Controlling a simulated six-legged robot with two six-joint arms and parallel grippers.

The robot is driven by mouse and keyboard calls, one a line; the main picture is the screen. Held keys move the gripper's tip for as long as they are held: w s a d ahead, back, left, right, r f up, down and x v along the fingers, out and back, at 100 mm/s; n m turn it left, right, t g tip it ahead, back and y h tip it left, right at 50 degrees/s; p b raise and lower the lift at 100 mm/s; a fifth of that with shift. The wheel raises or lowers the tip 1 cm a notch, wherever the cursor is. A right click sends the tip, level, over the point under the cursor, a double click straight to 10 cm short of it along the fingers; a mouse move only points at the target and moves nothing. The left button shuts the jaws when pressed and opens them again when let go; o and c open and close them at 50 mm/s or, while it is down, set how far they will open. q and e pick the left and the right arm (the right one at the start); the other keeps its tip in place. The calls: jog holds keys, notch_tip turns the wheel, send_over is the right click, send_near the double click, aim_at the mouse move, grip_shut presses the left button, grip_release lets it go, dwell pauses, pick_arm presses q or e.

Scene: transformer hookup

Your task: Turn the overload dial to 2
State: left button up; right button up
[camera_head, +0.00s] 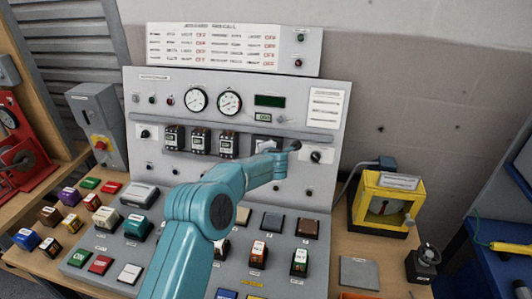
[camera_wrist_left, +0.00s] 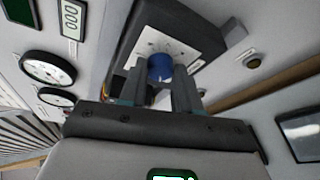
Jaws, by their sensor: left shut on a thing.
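The overload dial is a blue round knob (camera_wrist_left: 160,68) on a white plate (camera_wrist_left: 184,43) with small marks, set on a dark box. In the left wrist view, the two fingers of my left gripper (camera_wrist_left: 160,78) stand on either side of the knob and are shut on it. The marks are too small to read, so I cannot tell the setting. In the head view, my teal arm reaches to the dark-framed box (camera_head: 266,144) on the grey panel (camera_head: 180,84). My arm and gripper hide the knob there. My right gripper is not in view.
Two round gauges (camera_head: 229,103) and a green display (camera_head: 269,101) sit above a row of breakers (camera_head: 200,142). Several coloured blocks stand on the sloped console below. A yellow-framed device (camera_head: 388,200) stands at the right. A grey switch box (camera_head: 97,125) stands at the left.

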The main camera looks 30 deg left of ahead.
pick_arm(q)
jog(key=o, duration=1.1)
jog(key=shift+c, duration=0.2)
jog(key=b+v, duration=0.4)
jog(key=v, duration=1.2)
jog(key=shift+s+d, duration=0.15)
